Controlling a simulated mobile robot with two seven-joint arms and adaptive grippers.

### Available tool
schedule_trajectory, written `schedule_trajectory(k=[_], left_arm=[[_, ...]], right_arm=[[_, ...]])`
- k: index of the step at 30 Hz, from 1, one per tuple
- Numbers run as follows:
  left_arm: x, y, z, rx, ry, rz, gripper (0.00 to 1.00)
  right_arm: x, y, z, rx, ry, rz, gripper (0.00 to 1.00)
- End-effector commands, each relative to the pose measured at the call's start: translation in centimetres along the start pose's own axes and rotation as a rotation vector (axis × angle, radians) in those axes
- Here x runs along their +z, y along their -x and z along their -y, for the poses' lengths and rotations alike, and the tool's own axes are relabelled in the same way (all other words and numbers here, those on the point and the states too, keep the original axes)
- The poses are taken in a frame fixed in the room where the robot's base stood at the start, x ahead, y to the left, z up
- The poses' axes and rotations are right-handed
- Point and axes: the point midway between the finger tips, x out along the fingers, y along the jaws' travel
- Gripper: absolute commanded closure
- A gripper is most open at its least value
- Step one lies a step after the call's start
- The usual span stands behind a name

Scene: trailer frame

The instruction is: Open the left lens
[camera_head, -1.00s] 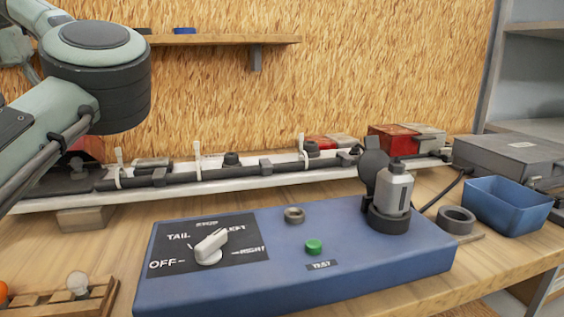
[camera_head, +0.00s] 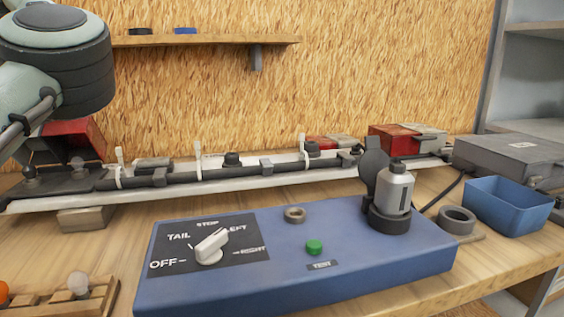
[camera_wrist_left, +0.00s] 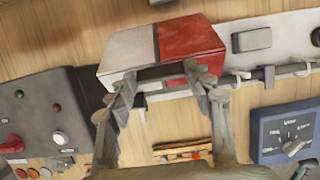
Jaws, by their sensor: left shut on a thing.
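The left lens (camera_wrist_left: 165,48) is a red and pale grey block in the left wrist view. Its red side (camera_head: 78,137) shows tilted at the left in the head view, partly behind my left arm. My left gripper (camera_wrist_left: 160,76) has one finger at each end of the lens's near edge and is shut on it. A dark gap and a small red strip show under that edge, above the white bar (camera_wrist_left: 235,86). In the head view my arm hides much of the gripper's surroundings. My right gripper is in neither view.
The blue test box (camera_head: 300,275) with its white knob (camera_head: 211,246) stands in front. A grey bottle (camera_head: 396,188) stands on it. A blue bin (camera_head: 510,207) is at the right. A dark switch panel (camera_wrist_left: 40,112) is left in the wrist view.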

Motion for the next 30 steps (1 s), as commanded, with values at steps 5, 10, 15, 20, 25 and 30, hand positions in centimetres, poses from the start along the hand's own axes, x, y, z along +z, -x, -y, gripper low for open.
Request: schedule_trajectory(k=[5,10,15,20,25,30], left_arm=[[1.1,0.1,-0.1,0.001,-0.002,0.004,0.59],[2.3,0.0,-0.1,0.0,-0.002,0.003,0.59],[3.5,-0.1,-0.1,0.0,-0.001,0.002,0.59],[4.2,-0.1,-0.1,0.001,-0.001,0.002,0.59],[4.3,-0.1,0.0,0.001,0.0,0.003,0.59],[4.3,-0.1,0.0,0.001,0.0,0.003,0.41]], right_arm=[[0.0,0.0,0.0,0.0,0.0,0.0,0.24],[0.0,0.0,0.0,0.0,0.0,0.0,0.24],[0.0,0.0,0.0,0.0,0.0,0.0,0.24],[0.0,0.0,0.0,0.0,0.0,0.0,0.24],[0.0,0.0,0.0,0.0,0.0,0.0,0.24],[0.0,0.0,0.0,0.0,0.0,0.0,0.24]])
